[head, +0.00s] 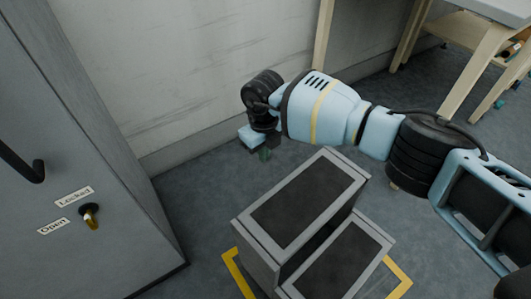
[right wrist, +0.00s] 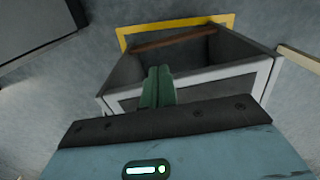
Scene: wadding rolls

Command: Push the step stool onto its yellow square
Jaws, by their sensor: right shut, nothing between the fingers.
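The step stool (head: 305,203) is grey with two dark treads. It stands upright on the floor, partly over the yellow square; two tape corners (head: 236,272) show on its left and right, and the rest is hidden under or behind it. My right gripper (head: 264,154) points down beyond the stool's far upper-left side, with its green fingers shut and empty. In the right wrist view the shut fingers (right wrist: 157,88) overlap the stool's pale frame (right wrist: 225,75); I cannot tell whether they touch. Yellow tape (right wrist: 170,23) shows past the stool. My left gripper is not in view.
A grey cabinet (head: 70,130) with a black handle and a lock stands at the left. A pale wall (head: 190,70) runs behind. A wooden-legged table (head: 475,65) stands at the upper right. Bare floor (head: 190,200) lies between cabinet and stool.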

